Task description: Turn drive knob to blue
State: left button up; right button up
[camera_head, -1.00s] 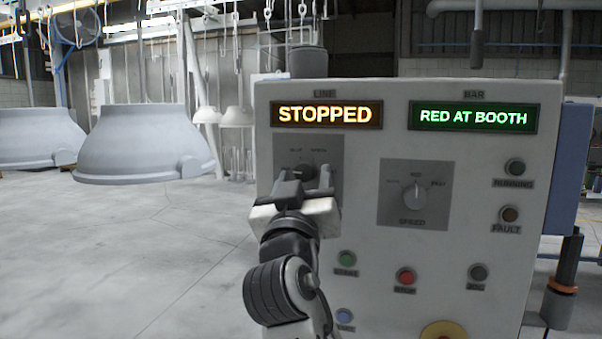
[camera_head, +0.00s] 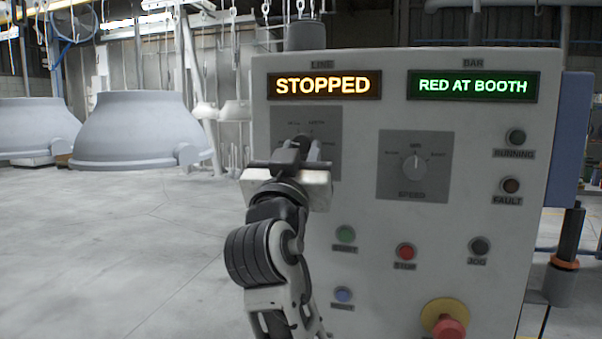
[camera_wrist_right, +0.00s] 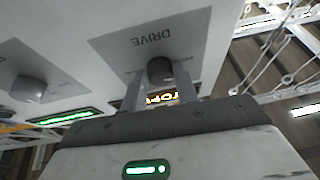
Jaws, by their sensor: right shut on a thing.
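The control panel (camera_head: 360,220) stands in front of me, with the drive dial plate (camera_head: 330,125) at its upper left. The right wrist view shows the dark round drive knob (camera_wrist_right: 160,70) on the grey DRIVE plate (camera_wrist_right: 185,40). My right gripper (camera_head: 302,147) is at this dial and hides most of the knob in the head view. In the right wrist view its two fingers (camera_wrist_right: 158,85) are on either side of the knob, shut on it. The knob's pointer direction cannot be made out. My left gripper is not in view.
The line display (camera_head: 325,86) reads STOPPED and the bar display (camera_head: 473,86) reads RED AT BOOTH. The speed knob (camera_head: 414,167) is right of the drive dial. Several buttons and a red mushroom button (camera_head: 448,326) sit lower. Large grey hoods (camera_head: 140,130) are at left.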

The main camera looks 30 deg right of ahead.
pick_arm(q)
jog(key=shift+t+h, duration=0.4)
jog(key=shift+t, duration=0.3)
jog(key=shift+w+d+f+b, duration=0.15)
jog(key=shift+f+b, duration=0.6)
jog(key=shift+b, duration=1.05)
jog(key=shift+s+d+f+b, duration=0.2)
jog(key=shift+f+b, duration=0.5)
jog(key=shift+b, duration=1.15)
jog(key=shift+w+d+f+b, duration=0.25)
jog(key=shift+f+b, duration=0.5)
jog(key=shift+b, duration=1.05)
pick_arm(e)
jog(key=shift+w+a+r+m+g+h, duration=0.1)
jog(key=shift+m+g+h, duration=0.7)
jog(key=shift+m, duration=1.55)
jog(key=shift+w+a+r+m+g+h, duration=0.15)
jog(key=shift+m+g+h, duration=0.2)
jog(key=shift+m+g, duration=1.55)
jog(key=shift+w+a+f+m+g+h, duration=0.1)
jog(key=shift+m+g+h, duration=0.45)
jog(key=shift+m, duration=2.3)
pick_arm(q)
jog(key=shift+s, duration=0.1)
pick_arm(e)
jog(key=shift+r, duration=0.1)
jog(key=o, duration=1)
jog(key=shift+c, duration=0.2)
